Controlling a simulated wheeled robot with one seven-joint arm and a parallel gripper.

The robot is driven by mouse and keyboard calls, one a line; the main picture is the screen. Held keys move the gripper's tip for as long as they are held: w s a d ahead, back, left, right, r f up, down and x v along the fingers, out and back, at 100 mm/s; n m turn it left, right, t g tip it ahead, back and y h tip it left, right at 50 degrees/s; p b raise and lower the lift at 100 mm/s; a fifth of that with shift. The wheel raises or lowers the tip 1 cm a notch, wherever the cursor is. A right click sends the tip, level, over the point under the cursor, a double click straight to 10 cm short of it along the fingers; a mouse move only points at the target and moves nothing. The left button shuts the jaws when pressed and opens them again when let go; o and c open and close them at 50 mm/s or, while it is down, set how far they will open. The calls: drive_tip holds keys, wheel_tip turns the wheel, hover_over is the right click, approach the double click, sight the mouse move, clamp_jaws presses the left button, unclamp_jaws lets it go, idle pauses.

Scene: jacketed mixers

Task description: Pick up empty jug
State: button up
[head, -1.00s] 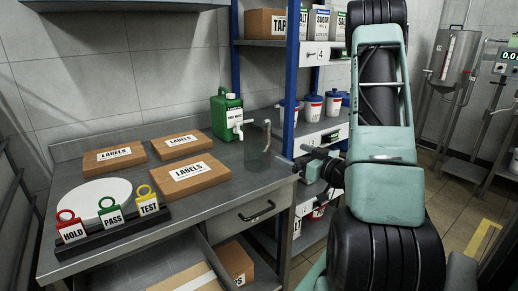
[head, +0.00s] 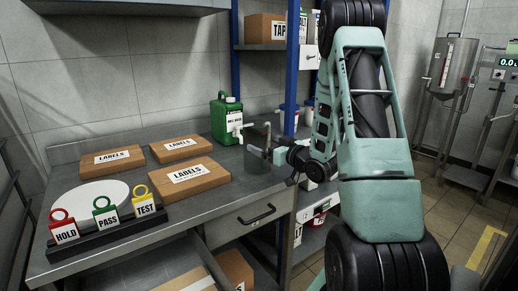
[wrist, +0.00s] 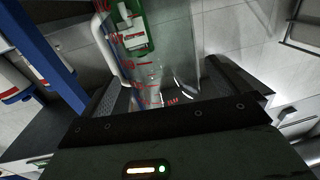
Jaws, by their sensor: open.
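The jug (head: 257,134) is clear and upright at the right end of the steel bench, and looks empty. In the wrist view the clear jug (wrist: 150,72) shows red graduation marks and a pale handle on its left side. My gripper (head: 268,153) is open at the jug's near right side, low on its body. In the wrist view my gripper (wrist: 170,86) has its two dark fingers spread, with the jug's body seen between them. I cannot tell whether either finger touches it. The jug's lower part is partly hidden by the gripper.
A green jerrycan (head: 226,119) with a tap stands just behind the jug. Label boxes (head: 187,175), a white disc (head: 90,196) and a rack of HOLD, PASS and TEST tags (head: 107,229) fill the bench's left. A blue shelf post (head: 292,65) rises close on the right.

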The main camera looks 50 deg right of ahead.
drive_tip(key=shift+w+d+f+p, duration=0.1)
drive_tip(key=shift+w+d+p, duration=0.05)
drive_tip(key=shift+w, duration=0.7)
drive_tip(key=shift+w+d+r+p, duration=0.1)
drive_tip(key=shift+w+d+p, duration=0.1)
drive_tip(key=shift+w, duration=0.7)
drive_tip(key=shift+w+d+f+p, duration=0.1)
drive_tip(key=shift+w+d+p, duration=0.05)
drive_tip(key=shift+w, duration=0.7)
drive_tip(key=c, duration=0.9)
